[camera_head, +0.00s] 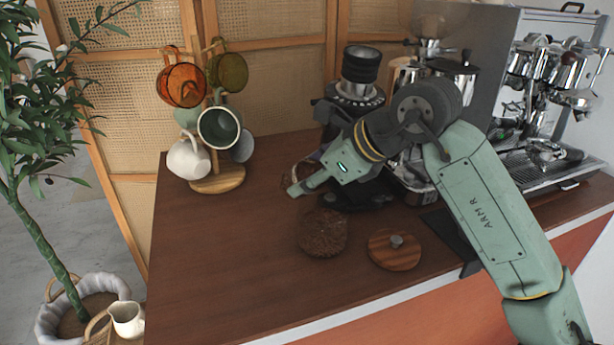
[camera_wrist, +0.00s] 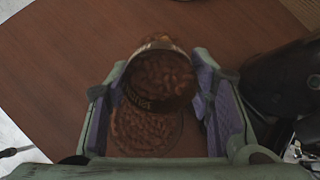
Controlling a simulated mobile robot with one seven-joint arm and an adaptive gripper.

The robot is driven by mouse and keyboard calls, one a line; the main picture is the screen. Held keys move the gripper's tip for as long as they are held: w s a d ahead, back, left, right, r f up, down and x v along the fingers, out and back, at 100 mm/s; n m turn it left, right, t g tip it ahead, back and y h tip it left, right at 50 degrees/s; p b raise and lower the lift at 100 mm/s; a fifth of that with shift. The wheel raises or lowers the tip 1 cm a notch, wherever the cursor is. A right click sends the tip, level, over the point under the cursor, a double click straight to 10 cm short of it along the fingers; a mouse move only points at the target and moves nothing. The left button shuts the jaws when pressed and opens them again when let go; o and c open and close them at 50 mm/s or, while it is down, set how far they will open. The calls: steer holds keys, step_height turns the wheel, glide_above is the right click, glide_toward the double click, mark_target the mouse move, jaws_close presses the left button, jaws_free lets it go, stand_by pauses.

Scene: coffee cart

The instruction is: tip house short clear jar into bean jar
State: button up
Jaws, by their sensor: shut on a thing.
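My gripper (camera_head: 303,186) is shut on the house short clear jar (camera_head: 306,168), above the counter. In the wrist view the held jar (camera_wrist: 160,78) sits between the purple finger pads (camera_wrist: 152,100), with brown beans showing in it and lettering on its clear wall. Its exact tilt is hard to tell. The bean jar (camera_head: 323,233), clear and filled with brown beans, stands on the counter just below and in front of my gripper. In the wrist view the bean jar (camera_wrist: 146,132) shows partly behind the held jar.
A round wooden lid with a knob (camera_head: 395,250) lies right of the bean jar. A black grinder (camera_head: 360,75) and an espresso machine (camera_head: 545,110) stand behind and right. A mug tree (camera_head: 218,183) with several mugs stands back left. The front-left counter (camera_head: 220,270) is clear.

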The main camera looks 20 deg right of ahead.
steer(key=shift+s+d+f+t+y+b, duration=0.15)
steer(key=shift+f+t+y+b, duration=0.15)
steer(key=shift+t+b, duration=0.25)
steer(key=shift+r+t+y+b, duration=0.15)
steer(key=shift+t+y+b, duration=0.25)
steer(key=shift+t, duration=0.15)
steer(key=shift+b, duration=0.35)
steer(key=shift+s+d+r+t+y+b, duration=0.2)
steer(key=shift+t+y+b, duration=0.6)
steer(key=shift+b, duration=1.4)
steer(key=shift+s+d+r+t+y+b, duration=0.15)
steer(key=shift+t+y+b, duration=0.25)
steer(key=shift+t+b, duration=1.25)
steer(key=shift+s+d+r+t+y+b, duration=0.1)
steer(key=shift+s+t+y+b, duration=0.35)
steer(key=shift+b, duration=1.8)
steer(key=shift+d+r+t+y+b, duration=0.1)
steer(key=shift+t+y+b, duration=0.6)
steer(key=shift+b, duration=1.55)
